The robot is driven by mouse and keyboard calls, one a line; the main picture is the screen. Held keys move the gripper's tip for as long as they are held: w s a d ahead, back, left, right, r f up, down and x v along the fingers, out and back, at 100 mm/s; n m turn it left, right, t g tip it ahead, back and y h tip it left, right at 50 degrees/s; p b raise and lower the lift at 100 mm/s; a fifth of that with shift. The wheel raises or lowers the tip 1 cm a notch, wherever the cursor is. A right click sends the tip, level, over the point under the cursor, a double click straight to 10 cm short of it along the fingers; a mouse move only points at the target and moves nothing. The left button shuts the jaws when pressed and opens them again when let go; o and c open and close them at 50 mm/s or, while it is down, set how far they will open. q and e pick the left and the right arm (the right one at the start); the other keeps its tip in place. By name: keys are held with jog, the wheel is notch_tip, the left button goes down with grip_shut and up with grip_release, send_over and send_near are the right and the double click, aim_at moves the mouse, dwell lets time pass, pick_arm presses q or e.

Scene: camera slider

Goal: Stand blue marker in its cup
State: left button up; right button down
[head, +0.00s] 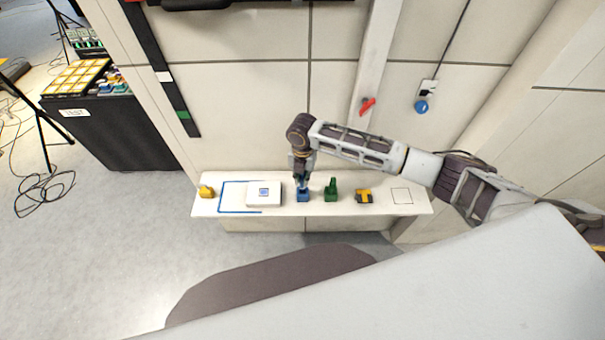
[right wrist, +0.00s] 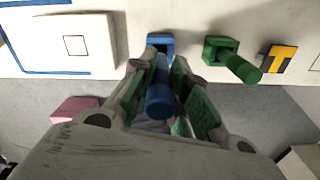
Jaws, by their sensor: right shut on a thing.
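My right gripper (head: 302,180) points down over the blue cup (head: 303,197) on the narrow white shelf. In the right wrist view, the gripper (right wrist: 160,98) is shut on the blue marker (right wrist: 160,97), with a finger on each side. The marker's far end is at the opening of the blue cup (right wrist: 161,38), in line with it. How deep it sits inside, I cannot tell. The cup stands upright. My left gripper is not in view.
Right of the blue cup stand a green cup (head: 330,196) with a green marker leaning in it and a yellow-black block (head: 364,196). To the left are a white box (head: 264,194) inside a blue outline and a yellow object (head: 206,191). A wall runs behind the shelf (head: 420,208).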

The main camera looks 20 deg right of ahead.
jog(key=shift+f, duration=0.45)
jog(key=shift+p, duration=0.35)
dwell(0.4)
jog(key=shift+f, duration=0.3)
dwell(0.9)
jog(key=shift+p, duration=0.5)
jog(key=shift+f, duration=0.3)
dwell(1.0)
jog(key=shift+p, duration=0.4)
jog(key=shift+f, duration=0.3)
dwell(0.9)
jog(key=shift+p, duration=0.35)
dwell(0.4)
